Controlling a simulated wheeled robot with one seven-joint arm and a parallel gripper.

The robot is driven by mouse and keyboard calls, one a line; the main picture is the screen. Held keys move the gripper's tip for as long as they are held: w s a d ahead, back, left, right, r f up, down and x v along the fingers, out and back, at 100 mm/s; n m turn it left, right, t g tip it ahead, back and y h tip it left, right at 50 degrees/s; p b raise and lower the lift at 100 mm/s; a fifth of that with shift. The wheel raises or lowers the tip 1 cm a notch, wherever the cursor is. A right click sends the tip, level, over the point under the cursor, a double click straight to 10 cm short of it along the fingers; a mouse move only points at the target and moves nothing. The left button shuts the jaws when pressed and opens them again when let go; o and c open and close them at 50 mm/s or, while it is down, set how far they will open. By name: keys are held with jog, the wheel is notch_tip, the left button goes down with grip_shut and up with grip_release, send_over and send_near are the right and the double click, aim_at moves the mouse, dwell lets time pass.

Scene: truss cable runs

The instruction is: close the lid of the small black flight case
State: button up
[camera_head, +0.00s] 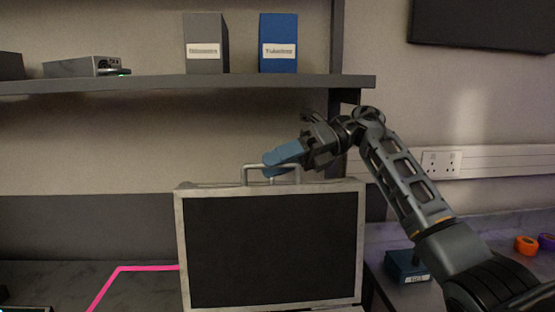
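The black flight case lid (270,248), a dark panel with a light metal frame, stands upright and open in the lower middle of the head view. A grey metal handle (246,171) sticks up from its top edge. My gripper (276,160), with blue fingers, reaches in from the right and is at the handle, overlapping its top bar. Whether the fingers are closed around the bar or only beside it, I cannot tell. The case's lower part is cut off by the bottom edge of the view.
A shelf (150,84) runs above the case, holding a grey box file (206,55), a blue box file (278,55) and a grey device (85,66). A blue box (406,267) sits right of the case. Pink tape (105,288) marks the surface at left.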

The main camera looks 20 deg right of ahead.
jog(key=shift+c, duration=0.4)
grip_shut()
